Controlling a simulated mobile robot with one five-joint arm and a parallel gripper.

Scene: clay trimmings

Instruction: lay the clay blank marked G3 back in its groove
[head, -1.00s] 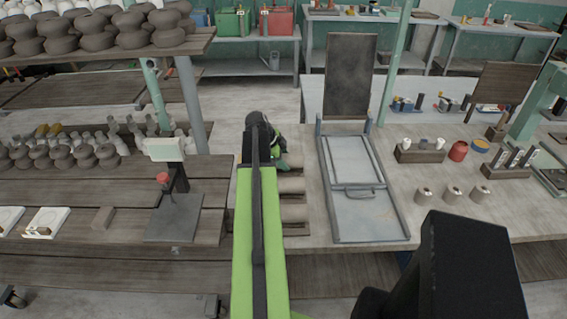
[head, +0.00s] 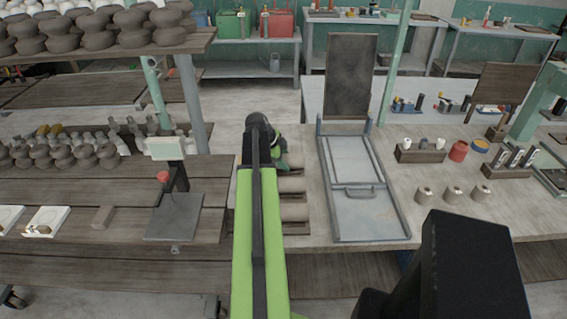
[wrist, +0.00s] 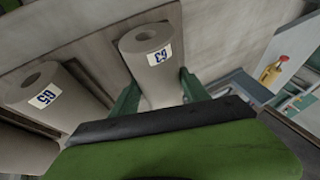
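In the wrist view the clay blank marked G3 (wrist: 152,62), a pale grey cylinder with a hole in its end and a white label, lies between the two green fingers of my gripper (wrist: 157,85). The fingers meet its sides, so my gripper looks shut on it. A similar blank marked G5 (wrist: 72,106) lies to the left. In the head view my gripper (head: 281,158) is at the far end of the wooden rack (head: 297,229), where pale blanks (head: 293,213) lie in a column. My arm partly hides them. I cannot tell whether G3 touches its groove.
A grey metal frame tray with a handle (head: 372,220) stands just right of the rack. A scale-like stand (head: 174,215) is on the left bench.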

